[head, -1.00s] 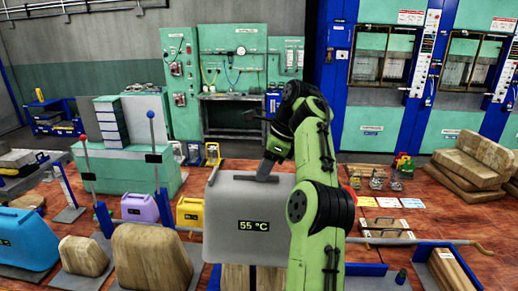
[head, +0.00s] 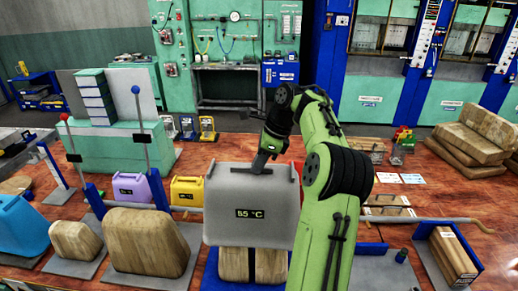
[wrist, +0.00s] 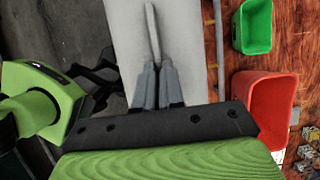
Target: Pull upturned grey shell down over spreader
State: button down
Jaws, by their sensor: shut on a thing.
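The grey shell (head: 236,188) is a box with a "55 °C" display on its front and a bar handle on top. My gripper (head: 263,166) is shut on that handle and holds the shell roughly upright. In the wrist view, the fingertips (wrist: 158,75) close on the thin handle (wrist: 152,35), above the shell's pale grey face (wrist: 125,35). The spreader, a pair of brown blocks (head: 235,266) on a blue base, shows directly below the shell's lower edge. The shell hides the blocks' tops, so I cannot tell whether they are inside it.
Brown forms (head: 148,245) stand to the left, near a blue shell (head: 22,228). Purple (head: 140,188) and yellow (head: 186,191) shells sit behind. A lever with a blue knob (head: 137,120) rises left. Green (wrist: 252,28) and red (wrist: 268,105) bins show in the wrist view.

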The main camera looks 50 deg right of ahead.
aim_at(283, 174)
jog(key=f+b, duration=0.3)
jog(key=f, duration=0.6)
jog(key=f+b, duration=0.2)
jog(key=f, duration=0.7)
jog(key=shift+s+a+f+b, duration=0.1)
jog(key=shift+s+b, duration=0.1)
jog(key=shift+b, duration=0.2)
jog(key=shift+f, duration=0.45)
jog(key=c, duration=1.2)
grip_release()
jog(key=shift+o, duration=0.2)
jog(key=p+v, duration=0.4)
jog(key=v, duration=1.2)
jog(key=shift+s, duration=0.1)
jog(key=shift+f, duration=0.1)
